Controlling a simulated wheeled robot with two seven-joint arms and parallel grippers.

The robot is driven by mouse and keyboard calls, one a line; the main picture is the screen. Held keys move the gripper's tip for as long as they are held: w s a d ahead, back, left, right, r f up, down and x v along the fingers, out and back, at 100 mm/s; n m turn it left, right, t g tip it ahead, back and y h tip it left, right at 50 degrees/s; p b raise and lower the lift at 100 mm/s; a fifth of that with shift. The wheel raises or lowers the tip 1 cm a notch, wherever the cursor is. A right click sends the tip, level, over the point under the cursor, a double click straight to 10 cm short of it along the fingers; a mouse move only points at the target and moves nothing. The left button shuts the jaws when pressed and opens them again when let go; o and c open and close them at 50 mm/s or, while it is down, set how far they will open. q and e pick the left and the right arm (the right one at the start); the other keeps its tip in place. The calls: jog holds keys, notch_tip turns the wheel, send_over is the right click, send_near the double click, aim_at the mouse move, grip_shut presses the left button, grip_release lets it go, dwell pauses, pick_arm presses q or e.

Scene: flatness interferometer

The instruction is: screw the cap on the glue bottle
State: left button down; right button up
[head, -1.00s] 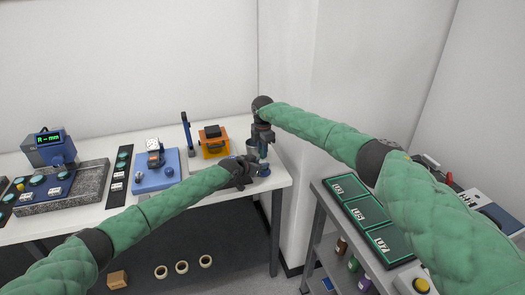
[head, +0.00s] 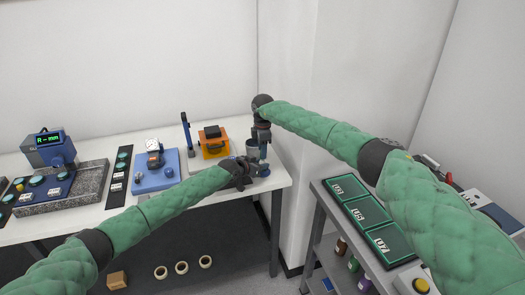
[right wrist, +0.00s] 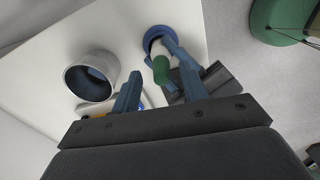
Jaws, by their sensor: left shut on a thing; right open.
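I cannot tell how far the cap is on. The bottle appears to stand upright at a round blue base (right wrist: 149,38). My left gripper (head: 262,170) is shut on the bottle low down; its dark body and blue fingers show beside it in the right wrist view. My right gripper (right wrist: 160,88) is open above the bottle, pointing down, with the green piece seen between its fingertips. In the head view the grippers mostly hide the bottle.
A grey cup (right wrist: 92,76) stands close beside the bottle. An orange device (head: 214,150), a blue stand with a dial (head: 155,180) and a granite plate (head: 88,184) are on the white table (head: 275,183). A cart with green trays (head: 365,210) is at the right.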

notch_tip(320, 180, up, 11)
jog(key=shift+r, duration=0.15)
jog(key=shift+d, duration=0.1)
pick_arm(q)
jog(key=c, duration=1)
grip_release()
jog(key=shift+a, duration=0.1)
jog(key=shift+s+a+r, duration=0.1)
jog(key=shift+s+a, duration=0.2)
jog(key=shift+s, duration=0.05)
jog(key=b+v, duration=0.2)
jog(key=v, duration=0.3)
jog(key=shift+s+a+r, duration=0.1)
jog(key=shift+s+a, duration=0.1)
pick_arm(e)
notch_tip(320, 180, down, 3)
jog(key=shift+r, duration=0.2)
pick_arm(q)
jog(key=shift+s+a+r+b, duration=0.3)
jog(key=shift+s+r+b, duration=0.05)
jog(key=shift+s, duration=0.05)
pick_arm(e)
jog(key=shift+f, duration=0.1)
